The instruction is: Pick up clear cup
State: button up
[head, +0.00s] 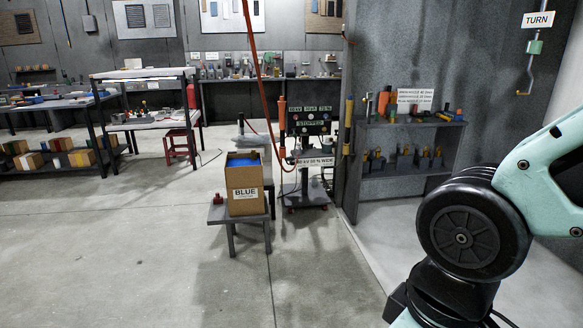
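I cannot make out a clear cup anywhere in the head view. If one stands among the small items on the far benches or shelves, it is too small to tell. Part of my arm fills the right side of the view, with a pale green link and a black joint. My gripper is outside the picture, so I cannot see what it holds.
A cardboard box labelled BLUE (243,206) stands on a small grey stool (250,243) beside a small red item (218,199). Behind are a wheeled control stand (308,190), a grey shelf unit (403,184) and a left worktable (150,124). The front-left floor is clear.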

aim_at(327, 147)
jog(key=i, duration=2)
jog(key=i+u, duration=0.1)
jog(key=i, duration=0.55)
jog(key=i+l+u, duration=0.1)
jog(key=i, duration=0.55)
jog(key=i+l+u, duration=0.1)
jog(key=i, duration=0.55)
jog(key=i+l+u, duration=0.2)
jog(key=i, duration=0.15)
jog(key=i+l+u, duration=0.2)
jog(key=i, duration=0.15)
